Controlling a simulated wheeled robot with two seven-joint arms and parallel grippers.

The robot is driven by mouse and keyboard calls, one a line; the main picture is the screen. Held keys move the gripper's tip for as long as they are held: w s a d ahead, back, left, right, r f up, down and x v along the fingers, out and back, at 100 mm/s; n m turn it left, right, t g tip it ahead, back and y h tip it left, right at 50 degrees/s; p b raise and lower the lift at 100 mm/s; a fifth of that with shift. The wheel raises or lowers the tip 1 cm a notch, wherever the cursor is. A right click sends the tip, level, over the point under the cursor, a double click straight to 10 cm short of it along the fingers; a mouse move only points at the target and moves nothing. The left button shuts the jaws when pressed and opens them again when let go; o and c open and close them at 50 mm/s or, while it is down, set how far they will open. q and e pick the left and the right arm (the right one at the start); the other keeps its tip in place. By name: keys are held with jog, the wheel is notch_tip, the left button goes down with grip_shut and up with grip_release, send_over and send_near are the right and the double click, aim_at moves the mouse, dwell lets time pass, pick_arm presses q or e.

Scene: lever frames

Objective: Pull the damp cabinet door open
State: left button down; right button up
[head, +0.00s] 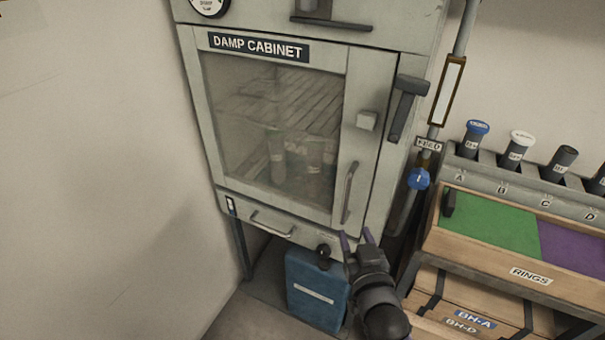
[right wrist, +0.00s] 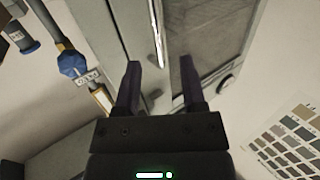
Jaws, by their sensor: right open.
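A vertical bar handle (head: 349,192) is on the door's right side. In the right wrist view a pale bar that looks like this handle (right wrist: 157,35) lies beyond the fingertips. My right gripper (head: 356,237) is open and empty, just below and slightly right of the handle's lower end, apart from it. In the right wrist view my right gripper (right wrist: 160,66) points toward the cabinet front. My left gripper is out of view.
A dark lever (head: 405,108) sits on the cabinet's right side. A blue valve (head: 419,179) on a pipe is right of it. A wooden rings box (head: 500,258) and a rack of capped tubes stand at right. A blue container (head: 316,290) is below the cabinet. A wall is at left.

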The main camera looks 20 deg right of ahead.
aim_at(347, 198)
jog(key=shift+t, duration=0.3)
jog(key=b+x, duration=0.1)
jog(key=x, duration=0.2)
jog(key=r+b+x, duration=0.1)
jog(key=x, duration=0.2)
jog(key=b+x, duration=0.1)
jog(key=x, duration=0.2)
jog(key=shift+s+d+r, duration=0.1)
jog(key=shift+d+r, duration=0.1)
jog(key=shift+d, duration=0.1)
jog(key=shift+w+d+r, duration=0.1)
jog(key=shift+w+d, duration=0.05)
jog(key=shift+w, duration=0.35)
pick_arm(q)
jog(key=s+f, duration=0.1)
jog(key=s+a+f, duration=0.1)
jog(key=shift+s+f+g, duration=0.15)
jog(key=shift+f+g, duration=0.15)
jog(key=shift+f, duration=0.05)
pick_arm(e)
grip_shut()
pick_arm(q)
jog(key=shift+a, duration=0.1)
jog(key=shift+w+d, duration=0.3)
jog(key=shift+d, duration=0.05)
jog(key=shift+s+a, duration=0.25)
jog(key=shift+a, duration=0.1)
